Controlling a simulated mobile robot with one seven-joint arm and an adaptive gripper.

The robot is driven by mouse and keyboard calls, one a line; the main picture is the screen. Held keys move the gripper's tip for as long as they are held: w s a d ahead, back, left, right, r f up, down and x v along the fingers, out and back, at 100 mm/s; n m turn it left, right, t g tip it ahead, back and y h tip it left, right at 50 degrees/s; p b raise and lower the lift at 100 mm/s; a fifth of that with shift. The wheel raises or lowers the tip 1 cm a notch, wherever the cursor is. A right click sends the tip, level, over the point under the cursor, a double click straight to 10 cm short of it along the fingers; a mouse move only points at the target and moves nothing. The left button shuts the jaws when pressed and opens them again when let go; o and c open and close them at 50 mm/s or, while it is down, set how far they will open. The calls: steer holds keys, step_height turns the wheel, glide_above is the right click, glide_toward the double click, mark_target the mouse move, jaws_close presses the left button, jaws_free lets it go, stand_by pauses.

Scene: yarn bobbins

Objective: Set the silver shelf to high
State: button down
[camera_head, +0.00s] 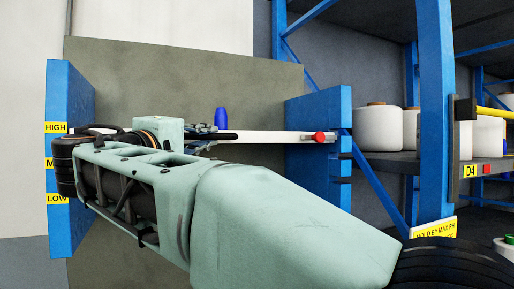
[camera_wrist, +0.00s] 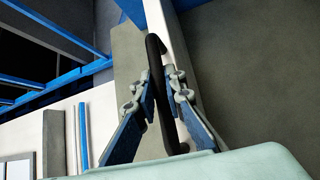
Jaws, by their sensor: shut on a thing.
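The silver shelf (camera_head: 275,137) is a pale bar-like panel with a red knob (camera_head: 319,138) at its right end. It spans toward the right blue upright (camera_head: 315,110), near that upright's upper notches. Whether it is seated in a notch I cannot tell. My gripper (camera_head: 208,136) is at the shelf's front. In the wrist view, my gripper (camera_wrist: 158,88) has its fingers on either side of a black handle (camera_wrist: 154,50) and is shut on it. The left blue upright (camera_head: 70,95) carries the HIGH label (camera_head: 56,128), a partly hidden middle label and the LOW label (camera_head: 58,199). My arm hides the shelf's left end.
A blue object (camera_head: 221,117) stands upright at the shelf, behind my gripper. A grey-green back panel (camera_head: 180,75) closes the bay. To the right, a blue rack post (camera_head: 435,110) stands before a rack shelf with white bobbins (camera_head: 378,128). A D4 label (camera_head: 470,171) marks that shelf.

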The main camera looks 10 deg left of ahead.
steer(key=shift+s+d+r+p, duration=0.1)
steer(key=shift+r+p, duration=0.2)
steer(key=shift+r, duration=1)
steer(key=c, duration=2)
jaws_free()
steer(key=shift+f, duration=0.1)
steer(key=shift+f, duration=0.1)
steer(key=shift+s+a, duration=0.2)
steer(key=shift+s, duration=0.1)
steer(key=v, duration=1.1)
steer(key=shift+s, duration=0.15)
